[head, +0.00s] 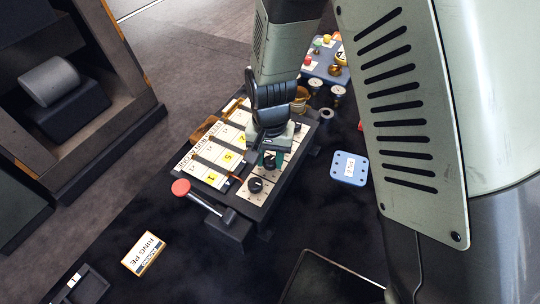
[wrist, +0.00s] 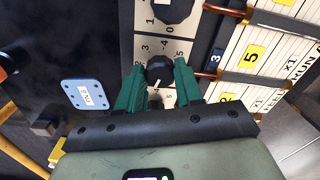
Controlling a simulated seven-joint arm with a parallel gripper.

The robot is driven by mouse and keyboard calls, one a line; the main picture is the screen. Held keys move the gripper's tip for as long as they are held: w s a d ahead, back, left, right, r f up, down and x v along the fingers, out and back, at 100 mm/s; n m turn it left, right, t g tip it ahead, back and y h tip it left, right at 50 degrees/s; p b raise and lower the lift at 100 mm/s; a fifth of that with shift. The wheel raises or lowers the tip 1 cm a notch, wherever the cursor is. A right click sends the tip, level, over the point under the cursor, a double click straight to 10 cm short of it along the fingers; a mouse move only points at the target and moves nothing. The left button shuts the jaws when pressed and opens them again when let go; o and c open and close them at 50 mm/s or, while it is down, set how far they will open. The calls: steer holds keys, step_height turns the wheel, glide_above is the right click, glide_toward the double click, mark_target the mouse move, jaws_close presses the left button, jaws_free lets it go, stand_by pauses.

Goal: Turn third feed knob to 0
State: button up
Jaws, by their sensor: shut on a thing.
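My gripper's green fingers (wrist: 160,80) are shut on a black feed knob (wrist: 160,70), one finger on each side of it. The dial plate around it shows 2, 3, 4 and 5; its lower part is hidden by the gripper, and I cannot read the pointer clearly. In the head view my gripper (head: 269,158) stands over the row of knobs and hides much of it. The black knob at the near end of the row (head: 255,185) is free; it also shows at the top of the wrist view (wrist: 172,8).
The panel has yellow number tags (head: 228,157) beside copper-coloured rods. A red-ended lever (head: 181,187) sticks out at its near left. A blue plate (head: 349,168) lies to the right, a white-orange card (head: 144,253) at lower left. A blue fittings block (head: 325,65) stands behind.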

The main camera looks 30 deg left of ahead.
mark_target(270, 160)
steer(key=n, duration=0.4)
steer(key=shift+n, duration=0.4)
stand_by(0.4)
steer(key=o, duration=1)
steer(key=shift+o, duration=0.2)
step_height(270, 160, up, 11)
steer(key=shift+f, duration=0.1)
